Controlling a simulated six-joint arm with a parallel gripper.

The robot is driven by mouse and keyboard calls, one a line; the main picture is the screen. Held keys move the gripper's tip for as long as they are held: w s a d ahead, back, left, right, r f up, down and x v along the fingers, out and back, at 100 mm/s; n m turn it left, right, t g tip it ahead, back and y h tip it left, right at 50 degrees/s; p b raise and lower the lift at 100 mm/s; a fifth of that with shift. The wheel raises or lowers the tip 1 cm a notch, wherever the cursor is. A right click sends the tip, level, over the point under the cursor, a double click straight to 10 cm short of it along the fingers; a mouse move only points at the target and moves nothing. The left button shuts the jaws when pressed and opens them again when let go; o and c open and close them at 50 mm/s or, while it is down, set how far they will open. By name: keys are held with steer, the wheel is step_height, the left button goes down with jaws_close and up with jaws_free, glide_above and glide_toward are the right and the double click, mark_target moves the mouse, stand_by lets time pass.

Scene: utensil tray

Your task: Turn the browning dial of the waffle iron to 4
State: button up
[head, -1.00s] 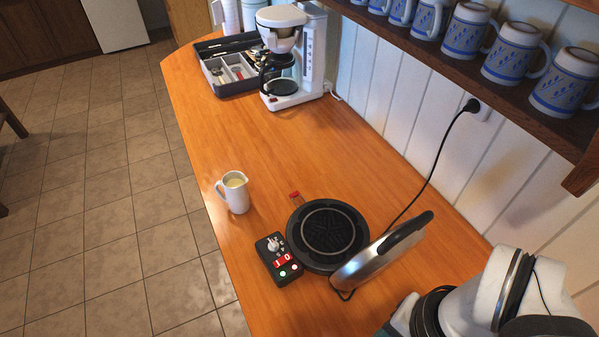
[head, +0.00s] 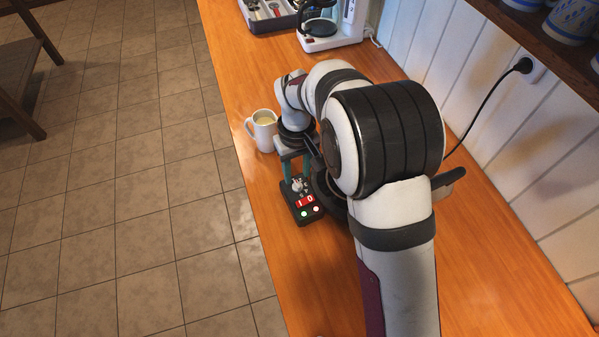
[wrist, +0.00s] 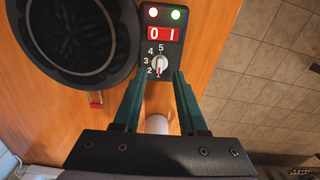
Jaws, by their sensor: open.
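The waffle iron lies open, its round dark plate (wrist: 75,40) in the upper left of the wrist view. My arm hides most of it in the head view. Its black control box (head: 306,216) carries the browning dial (head: 298,185), a grey-white knob, which also shows in the wrist view (wrist: 159,63). The numbers 2 to 5 run around the knob; its pointer appears to lie toward the low end, near or below 2. My gripper (head: 294,174) is open, its teal fingers (wrist: 155,82) pointing at the dial from above, one on each side, with nothing held.
A white jug (head: 263,132) of pale liquid stands close beside my gripper. A red handle (wrist: 96,100) sticks out from the plate's edge. The box has a red switch (head: 305,201) and two lights. A coffee maker (head: 332,30) and utensil tray (head: 268,22) stand farther back.

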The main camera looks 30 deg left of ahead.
mark_target(297, 183)
steer(key=shift+f, duration=1.95)
steer(key=shift+c, duration=0.2)
jaws_close()
